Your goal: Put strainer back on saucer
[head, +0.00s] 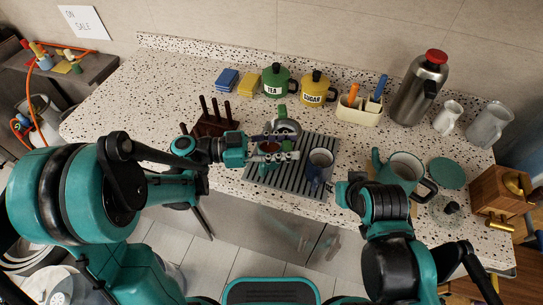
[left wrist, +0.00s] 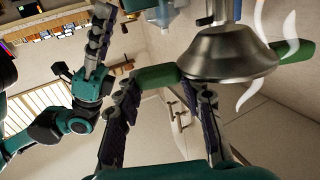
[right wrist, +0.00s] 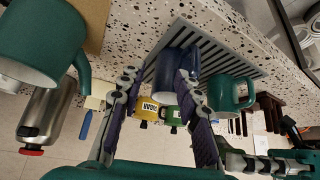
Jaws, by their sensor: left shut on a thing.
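The metal strainer (head: 285,126) with its green handle (left wrist: 156,76) is in my left gripper (head: 293,154), over the back of the drying rack. In the left wrist view the fingers are on the handle, beside the metal bowl (left wrist: 230,55). A flat teal disc (head: 447,173), which looks like the saucer, lies on the counter at the right; I cannot tell for sure. My right gripper (right wrist: 160,108) has its fingers apart and looks empty. The navy mug (right wrist: 176,68) shows beyond and between them; its contact with them is unclear.
The grey drying rack (head: 262,190) bears the navy mug and a teal mug (right wrist: 230,92). A teal pot (head: 405,168) stands right of it, with a glass lid near. Tea and sugar canisters (head: 316,88), a utensil holder (head: 360,111) and a steel flask (head: 418,90) stand behind.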

